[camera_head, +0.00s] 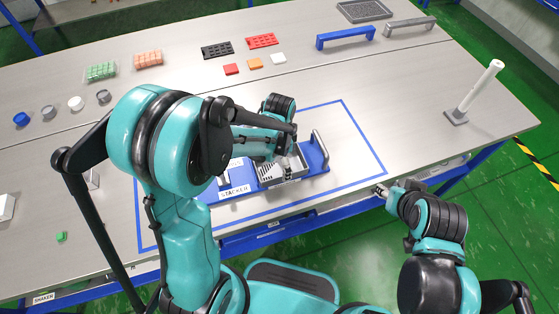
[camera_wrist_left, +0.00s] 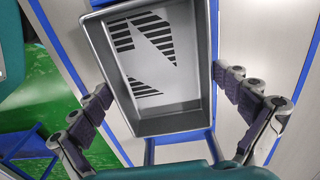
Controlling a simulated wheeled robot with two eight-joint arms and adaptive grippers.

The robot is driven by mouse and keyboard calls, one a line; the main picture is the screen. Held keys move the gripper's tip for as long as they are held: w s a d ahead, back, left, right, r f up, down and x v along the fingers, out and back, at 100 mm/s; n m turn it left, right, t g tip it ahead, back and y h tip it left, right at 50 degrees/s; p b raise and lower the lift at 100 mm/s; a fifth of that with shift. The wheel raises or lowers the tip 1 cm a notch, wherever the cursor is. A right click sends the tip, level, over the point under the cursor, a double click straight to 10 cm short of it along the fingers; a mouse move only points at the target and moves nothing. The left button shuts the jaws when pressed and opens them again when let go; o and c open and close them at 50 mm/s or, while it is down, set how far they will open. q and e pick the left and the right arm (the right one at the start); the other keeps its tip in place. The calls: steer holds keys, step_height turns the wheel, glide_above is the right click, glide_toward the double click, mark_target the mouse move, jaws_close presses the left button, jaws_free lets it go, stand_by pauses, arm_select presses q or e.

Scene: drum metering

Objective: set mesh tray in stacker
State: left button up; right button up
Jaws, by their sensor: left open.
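A grey rectangular tray (camera_head: 286,180) with a slotted black-and-white floor sits in the blue stacker (camera_head: 318,172), right of its STACKER label. In the left wrist view the tray (camera_wrist_left: 165,125) fills the upper middle. My left gripper (camera_head: 284,152) is over the tray, pointing down. Its fingers (camera_wrist_left: 172,105) are spread, one on each side of the tray, with gaps to its walls. My left arm hides part of the stacker. My right gripper (camera_head: 381,189) is near the table's front edge, away from the tray; its fingers are too small to judge.
A blue outline (camera_head: 362,135) surrounds the stacker on the steel table. A white post (camera_head: 480,88) stands at the right. A dark tray (camera_head: 364,11), blue handle (camera_head: 347,38) and grey handle (camera_head: 409,26) are at the back. Small coloured blocks and racks lie along the far side.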

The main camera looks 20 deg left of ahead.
mark_target(279, 167)
arm_select(q)
steer(key=shift+r+p, duration=0.35)
steer(key=shift+r, duration=0.15)
step_height(279, 167, up, 11)
steer(key=p, duration=0.4)
steer(key=s+a+r+n+t, duration=0.4)
steer(key=s+r+n+t, duration=0.3)
steer(key=s+n, duration=0.3)
steer(key=shift+s+a+r+n, duration=0.15)
steer(key=shift+a+r+n, duration=0.2)
steer(key=shift+n, duration=0.25)
steer(key=shift+f, duration=0.1)
